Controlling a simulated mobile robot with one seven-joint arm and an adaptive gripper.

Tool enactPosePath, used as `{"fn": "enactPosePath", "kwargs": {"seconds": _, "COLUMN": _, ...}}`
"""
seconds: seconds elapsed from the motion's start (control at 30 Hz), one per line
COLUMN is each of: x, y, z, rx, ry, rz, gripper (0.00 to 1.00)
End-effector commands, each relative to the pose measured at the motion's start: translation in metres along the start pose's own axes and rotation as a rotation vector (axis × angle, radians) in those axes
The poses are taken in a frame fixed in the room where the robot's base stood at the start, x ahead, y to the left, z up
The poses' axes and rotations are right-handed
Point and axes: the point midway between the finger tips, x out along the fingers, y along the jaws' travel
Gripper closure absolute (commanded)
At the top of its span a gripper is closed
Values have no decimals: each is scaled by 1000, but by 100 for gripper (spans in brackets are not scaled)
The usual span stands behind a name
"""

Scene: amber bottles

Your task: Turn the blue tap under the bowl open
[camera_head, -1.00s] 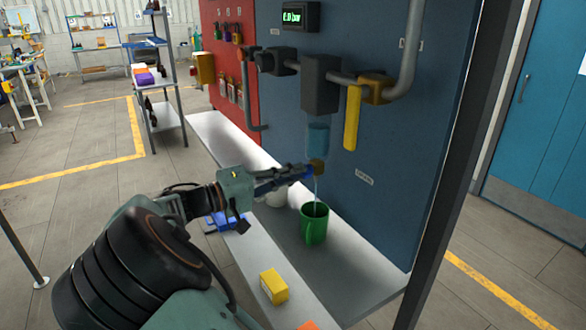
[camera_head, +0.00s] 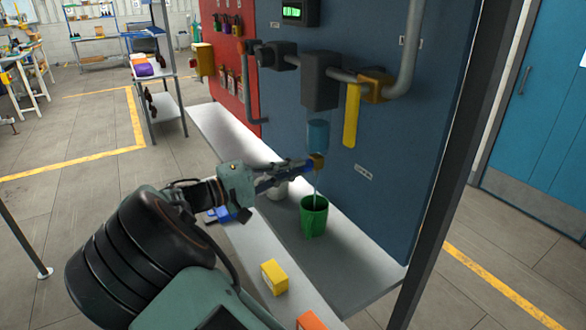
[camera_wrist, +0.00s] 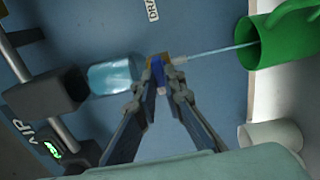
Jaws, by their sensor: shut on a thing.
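The clear blue bowl (camera_head: 318,135) hangs below a dark grey block on the blue panel; it also shows in the wrist view (camera_wrist: 112,76). A brass fitting (camera_head: 317,160) sits under it with the small blue tap (camera_wrist: 158,72). My gripper (camera_wrist: 162,86) is shut on the blue tap, its fingertips on either side of it. In the head view my gripper (camera_head: 303,165) reaches the fitting from the left and mostly hides the tap. A thin pale stream (camera_wrist: 220,51) runs from the fitting into the green cup (camera_head: 314,217).
A white cup (camera_wrist: 272,135) stands beside the green one. A yellow box (camera_head: 274,278) and an orange box (camera_head: 311,321) are at the shelf's front. A yellow lever (camera_head: 351,115) and grey pipe (camera_head: 410,50) are right of the bowl. A dark post (camera_head: 460,150) stands at right.

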Motion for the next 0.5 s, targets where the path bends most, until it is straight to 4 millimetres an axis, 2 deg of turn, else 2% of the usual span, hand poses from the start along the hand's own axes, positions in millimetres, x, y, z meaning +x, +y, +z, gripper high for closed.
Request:
{"fn": "enactPosePath", "kwargs": {"seconds": 0.03, "x": 0, "y": 0, "z": 0, "rx": -2, "ry": 0, "rz": 0, "gripper": 100}}
{"fn": "enactPosePath", "kwargs": {"seconds": 0.07, "x": 0, "y": 0, "z": 0, "rx": -2, "ry": 0, "rz": 0, "gripper": 89}}
{"fn": "enactPosePath", "kwargs": {"seconds": 0.2, "x": 0, "y": 0, "z": 0, "rx": -1, "ry": 0, "rz": 0, "gripper": 73}}
{"fn": "enactPosePath", "kwargs": {"seconds": 0.5, "x": -2, "y": 0, "z": 0, "rx": 0, "ry": 0, "rz": 0, "gripper": 73}}
